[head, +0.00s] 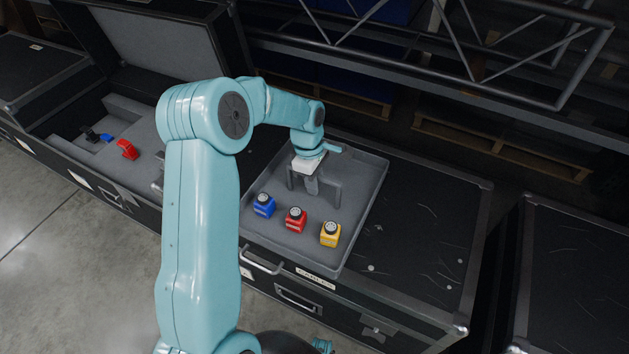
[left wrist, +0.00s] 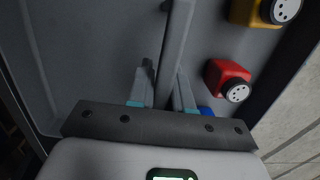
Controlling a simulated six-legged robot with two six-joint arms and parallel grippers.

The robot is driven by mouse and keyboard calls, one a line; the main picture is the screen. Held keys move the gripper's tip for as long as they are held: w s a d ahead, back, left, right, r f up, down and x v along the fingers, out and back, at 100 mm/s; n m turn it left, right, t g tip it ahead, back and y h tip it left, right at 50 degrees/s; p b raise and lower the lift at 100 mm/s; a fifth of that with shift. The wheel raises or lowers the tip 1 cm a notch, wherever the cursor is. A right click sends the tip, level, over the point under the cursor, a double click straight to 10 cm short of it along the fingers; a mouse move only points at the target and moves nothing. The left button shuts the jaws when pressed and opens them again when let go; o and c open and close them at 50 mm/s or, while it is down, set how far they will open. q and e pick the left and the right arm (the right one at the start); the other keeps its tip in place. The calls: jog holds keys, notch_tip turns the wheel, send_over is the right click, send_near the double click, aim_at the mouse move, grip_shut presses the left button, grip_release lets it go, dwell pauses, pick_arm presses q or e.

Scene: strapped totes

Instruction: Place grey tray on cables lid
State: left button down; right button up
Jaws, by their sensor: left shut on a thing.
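The grey tray (head: 352,215) is over the left part of the black case lid labelled cables (head: 425,230). I cannot tell whether it touches the lid or hangs just above it. Blue (head: 264,206), red (head: 295,220) and yellow (head: 330,234) block-like items with round dials stand in the tray. My left gripper (head: 312,186) is shut on the bar handle in the tray's middle. In the left wrist view the handle (left wrist: 173,50) runs between its fingers. My right gripper is not in view.
An open foam-lined case (head: 75,165) at the left holds a red item (head: 126,149) and blue and black ones. Another black case (head: 575,270) stands at the right. A metal truss (head: 480,60) and pallets are behind. The lid's right side is free apart from small marks or scraps.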

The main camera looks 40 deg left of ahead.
pick_arm(q)
jog(key=c, duration=1)
grip_release()
jog(key=shift+f, duration=0.1)
jog(key=shift+c, duration=0.2)
jog(key=shift+r, duration=0.4)
jog(key=r, duration=0.4)
jog(key=a+r+p, duration=0.1)
jog(key=r, duration=0.2)
jog(key=r+p, duration=0.1)
jog(key=r, duration=0.3)
jog(key=shift+s+a+r, duration=0.2)
jog(key=shift+r, duration=0.1)
jog(key=shift+s+f, duration=0.1)
